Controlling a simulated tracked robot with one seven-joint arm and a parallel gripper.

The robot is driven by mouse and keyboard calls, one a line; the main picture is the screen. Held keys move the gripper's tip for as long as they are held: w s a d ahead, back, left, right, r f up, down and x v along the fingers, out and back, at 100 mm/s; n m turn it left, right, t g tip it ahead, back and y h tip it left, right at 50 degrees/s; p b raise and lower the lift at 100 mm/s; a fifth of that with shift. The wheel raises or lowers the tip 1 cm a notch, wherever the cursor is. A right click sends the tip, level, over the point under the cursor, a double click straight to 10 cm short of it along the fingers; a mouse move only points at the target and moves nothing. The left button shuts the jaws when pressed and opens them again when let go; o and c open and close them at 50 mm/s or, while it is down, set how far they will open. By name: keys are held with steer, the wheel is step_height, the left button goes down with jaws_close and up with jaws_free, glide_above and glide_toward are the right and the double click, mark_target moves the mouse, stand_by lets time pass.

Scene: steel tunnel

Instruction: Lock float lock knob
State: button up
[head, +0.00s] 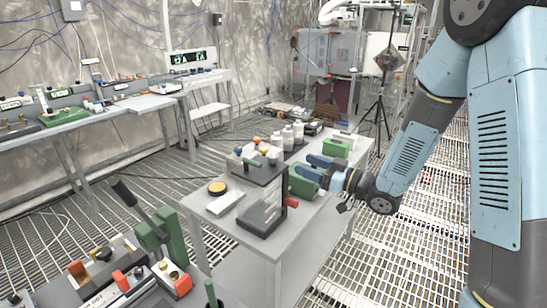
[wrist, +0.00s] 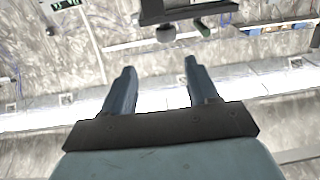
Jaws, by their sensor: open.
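My gripper (head: 306,167) is open at the right side of a dark bench device (head: 262,205) in the head view, its blue fingers pointing left. In the wrist view, my gripper (wrist: 158,68) has two separate fingers with nothing between them. Beyond the fingertips, at the top, is a dark frame (wrist: 185,12) with a grey round knob (wrist: 166,34) and a green knob (wrist: 202,28). I cannot tell which knob is the float lock knob.
The device stands on a grey table (head: 240,237) with a yellow-topped round item (head: 217,187), white bottles (head: 288,137) and a green box (head: 336,148). Another device with orange knobs (head: 121,280) is at front left. A tripod (head: 379,115) stands behind; grating floor is open at right.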

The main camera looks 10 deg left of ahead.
mark_target(278, 159)
steer(key=w+a, duration=0.1)
steer(key=a, duration=0.2)
steer(key=a+g, duration=0.1)
steer(key=a, duration=0.3)
steer(key=w+a+g, duration=0.1)
steer(key=a, duration=0.3)
steer(key=shift+w+f+n, duration=0.2)
steer(key=shift+w+n, duration=0.15)
steer(key=shift+n, duration=0.05)
steer(key=c, duration=0.9)
